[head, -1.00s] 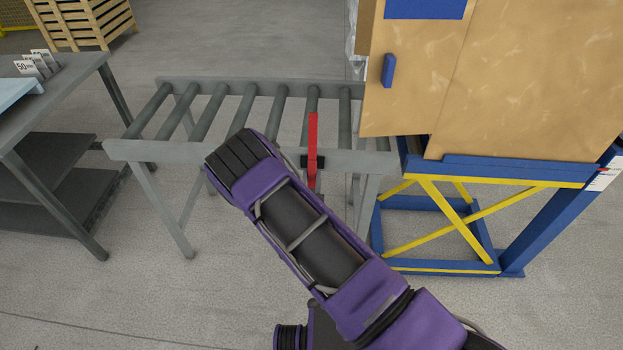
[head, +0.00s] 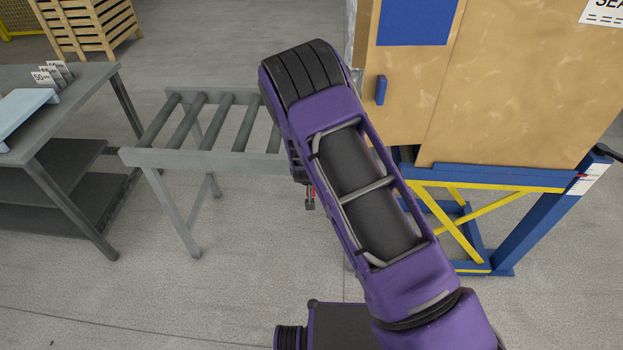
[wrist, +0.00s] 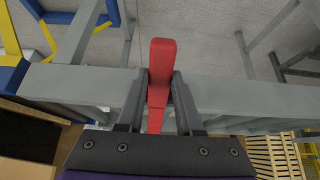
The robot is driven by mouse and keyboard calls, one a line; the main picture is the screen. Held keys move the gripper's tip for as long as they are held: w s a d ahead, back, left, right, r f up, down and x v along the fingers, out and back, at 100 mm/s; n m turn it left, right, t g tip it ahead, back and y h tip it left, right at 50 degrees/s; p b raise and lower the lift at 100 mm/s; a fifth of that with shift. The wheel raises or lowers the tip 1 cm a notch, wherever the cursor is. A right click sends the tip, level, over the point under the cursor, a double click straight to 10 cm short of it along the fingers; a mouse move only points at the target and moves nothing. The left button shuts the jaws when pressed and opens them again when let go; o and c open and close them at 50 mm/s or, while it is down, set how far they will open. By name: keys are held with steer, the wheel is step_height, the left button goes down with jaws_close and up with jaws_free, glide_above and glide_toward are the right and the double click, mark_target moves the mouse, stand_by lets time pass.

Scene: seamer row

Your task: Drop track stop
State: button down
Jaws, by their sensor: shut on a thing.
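The track stop is a red bar (wrist: 162,62) at the side rail of the roller conveyor. In the wrist view it stands between the two grey fingers of my gripper (wrist: 161,76), which is shut on it. The bar crosses the grey rail, and its thicker end reaches past the fingertips. In the head view only a small red piece of the stop (head: 313,190) shows below the rail, beside my purple arm.
The roller conveyor (head: 205,158) stands behind my arm. A grey table (head: 75,90) with cards is on the left. A tan cabinet (head: 500,90) on a blue and yellow frame is close on the right. The floor in front is clear.

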step_height(320, 180, up, 3)
steer(key=g, duration=0.2)
steer(key=g+p, duration=0.1)
steer(key=g, duration=0.1)
steer(key=shift+w+f+g, duration=0.1)
steer(key=shift+f+g, duration=0.1)
steer(key=shift+g, duration=0.1)
steer(key=shift+r, duration=0.1)
steer(key=c, duration=0.6)
jaws_free()
steer(key=shift+o, duration=0.2)
step_height(320, 180, up, 17)
steer(key=s, duration=0.2)
steer(key=shift+s+p, duration=0.4)
steer(key=shift+r, duration=0.1)
